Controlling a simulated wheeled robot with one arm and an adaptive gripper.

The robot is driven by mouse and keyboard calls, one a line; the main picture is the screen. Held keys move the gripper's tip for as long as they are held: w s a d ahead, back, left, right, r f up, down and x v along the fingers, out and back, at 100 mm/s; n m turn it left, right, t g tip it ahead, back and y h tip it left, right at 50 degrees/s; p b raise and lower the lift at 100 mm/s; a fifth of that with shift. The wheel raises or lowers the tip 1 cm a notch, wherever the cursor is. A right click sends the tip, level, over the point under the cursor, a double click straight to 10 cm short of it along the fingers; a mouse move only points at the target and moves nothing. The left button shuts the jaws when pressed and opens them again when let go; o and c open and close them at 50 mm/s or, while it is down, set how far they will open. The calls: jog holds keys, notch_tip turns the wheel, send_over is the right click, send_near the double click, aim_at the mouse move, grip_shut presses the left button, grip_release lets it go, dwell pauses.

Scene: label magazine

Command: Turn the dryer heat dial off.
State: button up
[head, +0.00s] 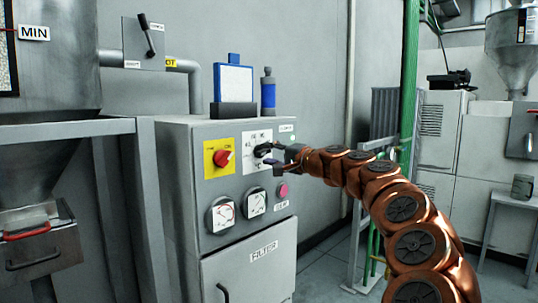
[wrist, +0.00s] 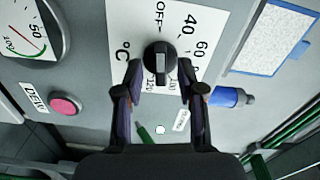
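The heat dial is a black round knob (wrist: 160,58) on a white scale plate (wrist: 128,20) in the wrist view, with OFF at the top, 40 and 60 to the right, and 100 and 120 at the bottom. Its grip bar lies along the picture's up-down line, with a pale mark on it. In the head view the dial (head: 262,150) is partly hidden by my gripper (head: 278,157). My gripper (wrist: 160,80) is open, with one finger on each side of the knob. Small gaps seem to show between fingers and knob; contact is unclear.
Beside the dial on the grey cabinet (head: 190,160) are a red switch on yellow (head: 222,158), two gauges (head: 220,215) and a pink button (head: 283,190). A blue-framed board (head: 233,82) and a blue bottle (head: 267,92) stand on top.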

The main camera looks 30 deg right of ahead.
jog(key=v, duration=1.1)
jog(key=shift+s+d, duration=0.1)
jog(key=shift+s, duration=0.05)
